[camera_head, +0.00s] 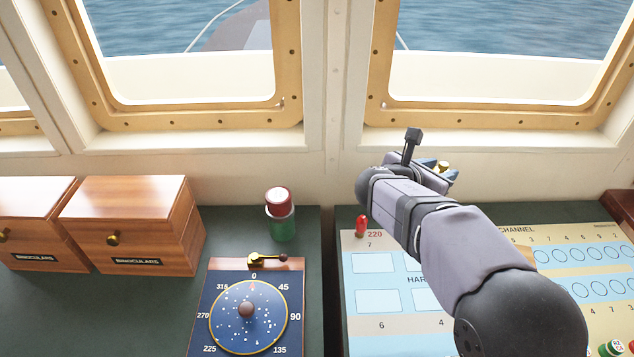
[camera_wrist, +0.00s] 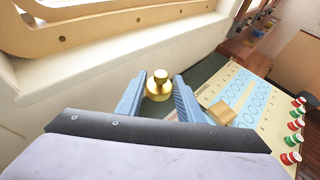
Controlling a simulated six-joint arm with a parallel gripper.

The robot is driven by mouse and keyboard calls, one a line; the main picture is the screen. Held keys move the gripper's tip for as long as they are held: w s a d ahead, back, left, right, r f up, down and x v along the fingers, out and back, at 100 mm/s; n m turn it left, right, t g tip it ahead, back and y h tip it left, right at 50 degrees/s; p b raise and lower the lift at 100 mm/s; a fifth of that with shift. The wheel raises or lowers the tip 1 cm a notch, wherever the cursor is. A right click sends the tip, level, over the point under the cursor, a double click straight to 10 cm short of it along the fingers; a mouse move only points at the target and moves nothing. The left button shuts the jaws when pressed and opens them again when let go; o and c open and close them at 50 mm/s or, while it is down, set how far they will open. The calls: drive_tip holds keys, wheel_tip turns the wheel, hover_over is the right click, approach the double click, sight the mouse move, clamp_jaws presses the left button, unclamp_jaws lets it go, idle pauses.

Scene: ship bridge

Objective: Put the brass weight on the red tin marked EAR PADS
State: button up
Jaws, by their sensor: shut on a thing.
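The brass weight (camera_head: 443,167) is a small golden piece with a knob on top. In the wrist view the brass weight (camera_wrist: 158,88) sits between the two blue fingers of my gripper (camera_wrist: 160,92), which is shut on it. In the head view my gripper (camera_head: 436,172) is raised near the wall below the right window, with the weight upright in it. A red tin (camera_head: 279,195) stands on top of a green tin (camera_head: 281,225), well to the left of my gripper. No marking on the red tin is readable. Neither tin shows in the wrist view.
Two wooden binocular boxes (camera_head: 130,222) stand at the left. A blue compass dial board (camera_head: 222,340) lies in front of the tins. A printed chart board (camera_head: 375,322) lies at right, with a small red piece (camera_head: 361,226) at its corner and a tan block (camera_wrist: 222,113) on it.

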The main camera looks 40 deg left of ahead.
drive_tip(key=s+a+r+n+g+y+p, duration=0.1)
drive_tip(key=s+a+r+n+y+p, duration=0.25)
drive_tip(key=s+a, duration=0.65)
drive_tip(key=s+a+r+n+g+y+p, duration=0.1)
drive_tip(key=s+a+r+n+y+p, duration=0.2)
drive_tip(key=s+a, duration=0.65)
drive_tip(key=n+g+y+b, duration=0.2)
drive_tip(key=n+y, duration=0.1)
drive_tip(key=y, duration=0.1)
hover_over(277, 200)
drive_tip(key=f, duration=0.2)
drive_tip(key=shift+f+p, duration=0.8)
drive_tip(key=shift+f, duration=4.05)
drive_tip(key=shift+f, duration=0.25)
drive_tip(key=o, duration=1.2)
drive_tip(key=shift+c, duration=0.2)
drive_tip(key=shift+o, duration=0.3)
drive_tip(key=shift+d+r, duration=0.1)
drive_tip(key=shift+r, duration=0.15)
drive_tip(key=b+v, duration=0.3)
drive_tip(key=v, duration=0.9)
drive_tip(key=shift+b, duration=0.4)
drive_tip(key=shift+w, duration=0.1)
